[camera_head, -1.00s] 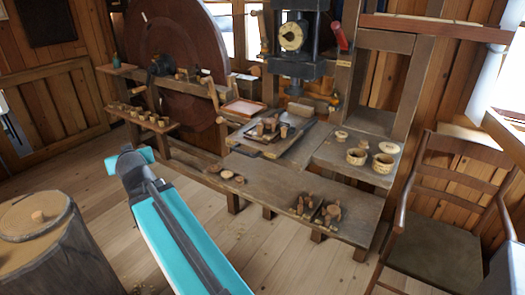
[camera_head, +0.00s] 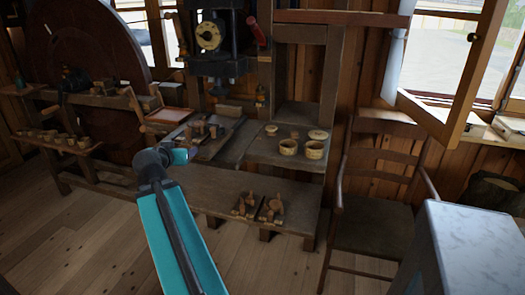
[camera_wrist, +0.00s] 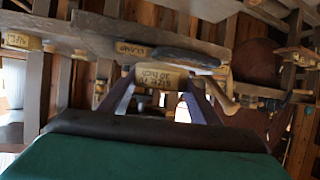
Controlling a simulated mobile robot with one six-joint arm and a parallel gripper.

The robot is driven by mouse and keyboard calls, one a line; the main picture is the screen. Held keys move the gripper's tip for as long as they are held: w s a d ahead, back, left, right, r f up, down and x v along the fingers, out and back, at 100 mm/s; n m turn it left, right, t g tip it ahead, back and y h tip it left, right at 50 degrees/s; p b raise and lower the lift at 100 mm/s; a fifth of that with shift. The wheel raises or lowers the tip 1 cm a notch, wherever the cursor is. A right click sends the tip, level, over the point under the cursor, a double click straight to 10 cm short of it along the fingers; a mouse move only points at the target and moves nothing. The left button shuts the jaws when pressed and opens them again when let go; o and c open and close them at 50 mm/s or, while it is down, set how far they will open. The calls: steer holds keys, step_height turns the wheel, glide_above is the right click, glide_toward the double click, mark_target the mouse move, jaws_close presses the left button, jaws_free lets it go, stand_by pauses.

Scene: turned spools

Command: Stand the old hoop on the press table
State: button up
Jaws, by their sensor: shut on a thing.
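In the wrist view my gripper (camera_wrist: 160,84) has its two fingers on either side of a pale wooden piece with dark lettering, and it is shut on this piece. I cannot tell whether it is the old hoop; no full ring shape shows. The press (camera_head: 212,50) stands at the back. The wooden table beside it (camera_head: 250,152) carries two small round pale tubs (camera_head: 288,147) (camera_head: 314,150) and flat round lids (camera_head: 318,134) (camera_head: 271,129).
A low bench (camera_head: 225,182) in front holds two small wooden tool pieces (camera_head: 243,204) (camera_head: 270,207). A chair (camera_head: 375,215) and a marble-topped block (camera_head: 475,235) stand at the right. A large dark wheel (camera_head: 85,50) is at the left. The floor at the lower left is clear.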

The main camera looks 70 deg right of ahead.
steer(key=s+d+m+g+b, duration=0.1)
steer(key=s+d+m+g, duration=0.2)
steer(key=s, duration=0.7)
steer(key=s+d+m+g+b, duration=0.1)
steer(key=s+d+m+g, duration=0.1)
steer(key=s+d, duration=0.4)
steer(key=s+g, duration=0.1)
steer(key=s, duration=0.4)
steer(key=shift+s+d+f+m+g+h, duration=0.2)
steer(key=shift+s+d+m+g+h, duration=0.1)
steer(key=shift+m+g, duration=0.1)
steer(key=shift+w+d+r+p, duration=0.1)
steer(key=shift+d+r+p, duration=0.05)
steer(key=shift+p, duration=0.2)
steer(key=d+p, duration=0.3)
steer(key=d, duration=0.1)
steer(key=d+f+p, duration=0.1)
steer(key=d+p, duration=0.2)
steer(key=d, duration=0.2)
steer(key=d+p, duration=0.3)
steer(key=d, duration=0.2)
steer(key=shift+w+d+f, duration=0.15)
steer(key=shift+w+f, duration=0.2)
